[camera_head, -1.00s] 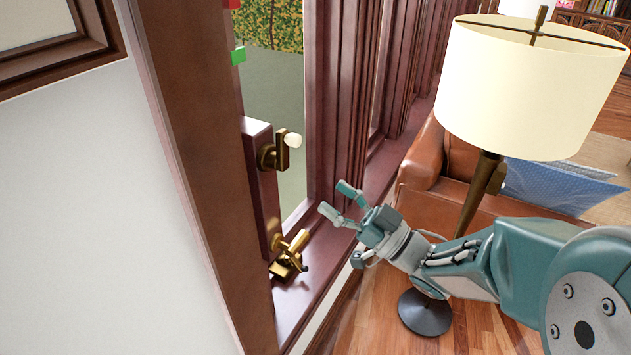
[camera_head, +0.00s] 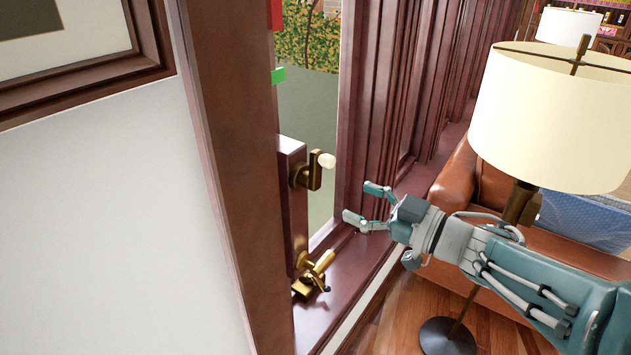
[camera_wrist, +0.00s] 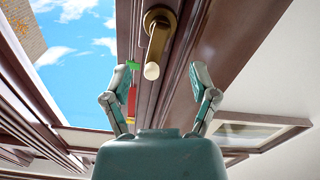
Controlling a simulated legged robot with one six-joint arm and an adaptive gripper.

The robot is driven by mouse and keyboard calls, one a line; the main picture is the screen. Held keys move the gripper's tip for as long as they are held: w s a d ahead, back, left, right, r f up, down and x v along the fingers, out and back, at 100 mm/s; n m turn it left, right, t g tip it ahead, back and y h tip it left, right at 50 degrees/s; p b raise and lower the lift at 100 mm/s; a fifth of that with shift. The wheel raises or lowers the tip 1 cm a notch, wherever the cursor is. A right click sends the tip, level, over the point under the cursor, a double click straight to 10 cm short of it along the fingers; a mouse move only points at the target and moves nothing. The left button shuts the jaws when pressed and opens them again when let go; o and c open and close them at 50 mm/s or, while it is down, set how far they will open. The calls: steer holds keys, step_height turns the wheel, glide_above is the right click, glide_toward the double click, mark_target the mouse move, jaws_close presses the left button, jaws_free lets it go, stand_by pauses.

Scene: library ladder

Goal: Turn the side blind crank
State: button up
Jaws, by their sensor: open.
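The side blind crank (camera_head: 314,176) is a small brass arm with a pale round knob on a brown wooden block at the window frame. In the wrist view the crank (camera_wrist: 157,45) hangs from a brass mount, its pale knob lying in the picture between my fingertips, with no contact visible. My gripper (camera_head: 369,204) is open and empty, to the right of the crank and a little lower in the head view. It also shows in the wrist view (camera_wrist: 160,82), with its two fingers spread apart.
A brass fitting (camera_head: 313,276) sits on the sill below the crank. Red (camera_head: 275,15) and green (camera_head: 278,75) markers are at the window above. A floor lamp (camera_head: 550,115) stands behind my arm, before a brown leather sofa (camera_head: 455,190). A framed picture (camera_head: 85,75) hangs at upper left.

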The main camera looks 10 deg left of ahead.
mark_target(319, 185)
steer(key=x, duration=0.9)
steer(key=shift+w+a, duration=0.1)
steer(key=shift+a, duration=0.3)
jaws_close()
